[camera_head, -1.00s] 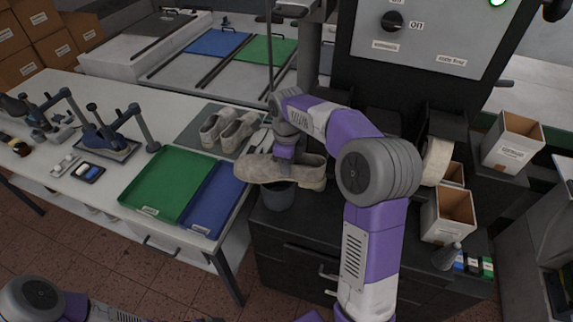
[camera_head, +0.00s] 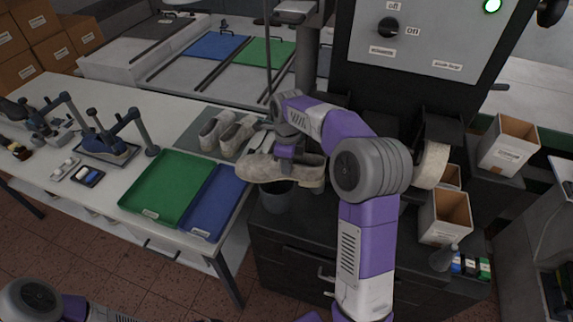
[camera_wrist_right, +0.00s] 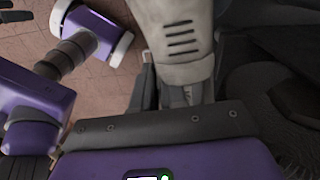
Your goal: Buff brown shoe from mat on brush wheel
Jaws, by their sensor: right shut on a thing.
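In the right wrist view the shoe's slotted pale upper (camera_wrist_right: 182,35) sits at the jaws (camera_wrist_right: 190,95). Two similar pale shoes (camera_head: 226,132) stand on the grey mat (camera_head: 190,136) on the table. The pale wheel (camera_head: 432,164) on the dark machine (camera_head: 375,85) is to the right, apart from the shoe and partly behind my arm. In the right wrist view a dark bristled surface (camera_wrist_right: 285,110) lies at the right. My left gripper is not visible.
A green tray (camera_head: 166,183) and a blue tray (camera_head: 212,204) lie empty on the table. Cardboard boxes (camera_head: 446,216) stand right of the wheel. The control panel knob (camera_head: 389,28) is above.

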